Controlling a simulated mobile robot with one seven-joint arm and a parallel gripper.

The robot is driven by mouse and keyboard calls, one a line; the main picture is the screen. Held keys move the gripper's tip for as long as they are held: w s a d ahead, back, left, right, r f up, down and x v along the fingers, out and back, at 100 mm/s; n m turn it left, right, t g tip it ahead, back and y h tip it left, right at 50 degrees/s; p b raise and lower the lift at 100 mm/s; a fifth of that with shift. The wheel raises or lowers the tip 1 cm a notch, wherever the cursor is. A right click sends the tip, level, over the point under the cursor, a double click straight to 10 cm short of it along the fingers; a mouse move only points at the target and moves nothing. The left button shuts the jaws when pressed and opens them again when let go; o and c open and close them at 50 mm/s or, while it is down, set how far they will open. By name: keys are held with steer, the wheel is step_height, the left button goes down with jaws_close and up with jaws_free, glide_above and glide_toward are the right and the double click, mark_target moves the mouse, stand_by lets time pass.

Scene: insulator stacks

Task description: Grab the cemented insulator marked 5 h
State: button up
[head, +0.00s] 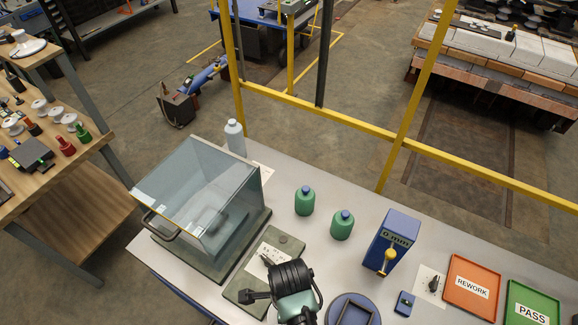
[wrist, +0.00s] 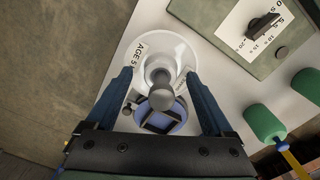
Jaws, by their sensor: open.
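A white disc-shaped insulator (wrist: 152,48) lies under my gripper in the wrist view. Its rim lettering reads "AGE 5", with the rest cut off from sight, and a grey metal pin with a rounded end rises from its middle toward the camera. My gripper (wrist: 158,74) is open, with one blue finger on each side of the pin. A gap shows between the pin and each finger. I cannot tell how far the fingertips are above the disc. In the head view my arm hides the insulator and the gripper.
A round blue fixture (head: 350,310) stands beside my arm. A knob panel (head: 284,245), a glass box (head: 205,190), green bottles (head: 305,201), a blue gauge (head: 391,240), an orange REWORK tray (head: 472,285) and a green PASS tray (head: 532,305) share the table.

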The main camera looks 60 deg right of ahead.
steer(key=shift+f, duration=0.2)
jaws_close()
stand_by(0.3)
steer(key=shift+w+r, duration=0.1)
